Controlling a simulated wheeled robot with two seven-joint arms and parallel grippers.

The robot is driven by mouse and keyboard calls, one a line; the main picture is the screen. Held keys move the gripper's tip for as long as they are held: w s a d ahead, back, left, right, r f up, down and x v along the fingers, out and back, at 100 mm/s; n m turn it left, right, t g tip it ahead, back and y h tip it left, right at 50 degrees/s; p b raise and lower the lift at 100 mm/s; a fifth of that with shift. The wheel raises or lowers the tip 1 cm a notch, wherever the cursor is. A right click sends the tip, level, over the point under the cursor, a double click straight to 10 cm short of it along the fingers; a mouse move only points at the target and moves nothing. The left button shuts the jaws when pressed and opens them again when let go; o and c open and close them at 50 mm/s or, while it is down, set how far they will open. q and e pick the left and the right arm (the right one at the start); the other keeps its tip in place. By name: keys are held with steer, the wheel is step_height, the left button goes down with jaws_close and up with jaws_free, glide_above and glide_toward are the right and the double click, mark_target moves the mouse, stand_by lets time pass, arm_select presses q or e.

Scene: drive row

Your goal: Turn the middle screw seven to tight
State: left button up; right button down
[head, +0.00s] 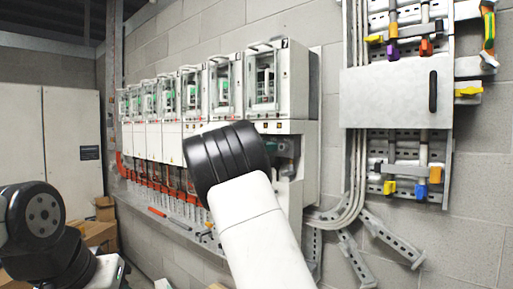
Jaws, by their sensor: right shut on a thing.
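The nearest drive (278,80) is the last and largest in a row along the wall. Its lower compartment (287,150) looks open and dark inside, just right of my right arm's black joint. My right arm rises from the bottom middle and covers much of this compartment. My right gripper is at the nearest drive, largely hidden by my arm. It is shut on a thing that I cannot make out. The middle screw cannot be picked out, so I cannot tell how it sits. My left arm shows at the lower left; its gripper is outside the picture.
Several more drives (166,97) recede to the left above a narrow ledge (165,218) with small tools. A grey panel (398,92) with coloured clips hangs at the right. Cables (352,170) run beside it. Cardboard boxes (100,234) stand at the lower left.

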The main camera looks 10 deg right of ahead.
steer(key=shift+m, duration=0.4)
steer(key=shift+f+m, duration=0.15)
steer(key=shift+m, duration=9.05)
steer(key=c, duration=1.1)
jaws_free()
